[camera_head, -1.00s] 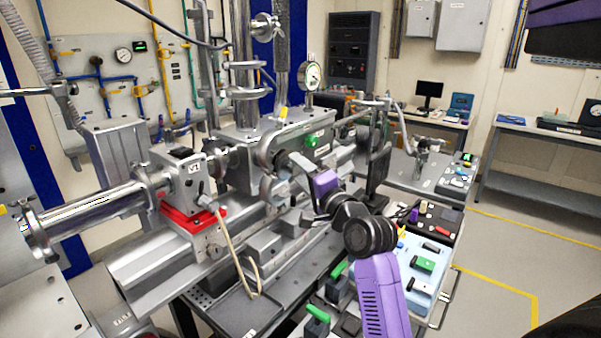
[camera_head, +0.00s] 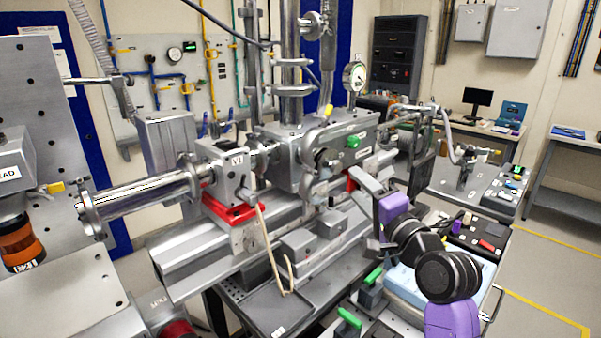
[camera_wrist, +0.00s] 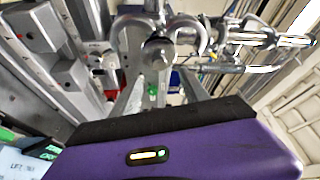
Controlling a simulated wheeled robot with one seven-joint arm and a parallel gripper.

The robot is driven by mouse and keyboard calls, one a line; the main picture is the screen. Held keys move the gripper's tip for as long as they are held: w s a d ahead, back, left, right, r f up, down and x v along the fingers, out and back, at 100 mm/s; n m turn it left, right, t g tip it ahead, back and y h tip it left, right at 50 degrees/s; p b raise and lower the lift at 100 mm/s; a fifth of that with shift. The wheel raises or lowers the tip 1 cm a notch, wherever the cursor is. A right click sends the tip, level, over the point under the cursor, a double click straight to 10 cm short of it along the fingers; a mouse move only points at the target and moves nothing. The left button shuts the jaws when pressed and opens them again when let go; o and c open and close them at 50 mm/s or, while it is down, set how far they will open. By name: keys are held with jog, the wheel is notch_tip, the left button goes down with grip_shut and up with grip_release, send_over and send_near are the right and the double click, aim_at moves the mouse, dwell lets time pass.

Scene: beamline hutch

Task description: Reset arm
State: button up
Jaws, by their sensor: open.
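My arm, with black joints and purple covers, reaches up from the lower right in the head view. My gripper (camera_head: 362,212) is at its end, in front of the metal beamline assembly (camera_head: 300,160). Its grey fingers are spread apart, and I see nothing held between them. In the wrist view the purple gripper body fills the bottom, and the two grey fingers of the gripper (camera_wrist: 160,88) stand apart, with pipework beyond. Whether a finger touches the assembly cannot be told.
A valve block marked V7 (camera_head: 225,170) sits on a red base at left. A bench with green-handled items (camera_head: 370,277) and a light blue case (camera_head: 405,287) lie close below my arm. A side table (camera_head: 475,185) stands at right. Open floor (camera_head: 545,265) lies at far right.

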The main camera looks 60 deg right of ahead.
jog(key=s+a+f+n+y, duration=0.1)
jog(key=s+a+f+n, duration=0.1)
jog(key=a+f+n, duration=0.4)
jog(key=s+a+f+n+t, duration=0.15)
jog(key=a+n, duration=0.25)
jog(key=a, duration=0.5)
jog(key=s+a+f+n+y, duration=0.1)
jog(key=a+f+n, duration=0.4)
jog(key=a, duration=0.2)
jog(key=s+a+f+n+g+y, duration=0.1)
jog(key=s+a+f+n+y, duration=0.2)
jog(key=s+a, duration=0.3)
jog(key=s+a+f+n+g+y, duration=0.1)
jog(key=s+a+f+n+y, duration=0.3)
jog(key=a, duration=0.5)
jog(key=s+f+y, duration=0.2)
jog(key=s, duration=0.1)
jog(key=shift+a, duration=0.4)
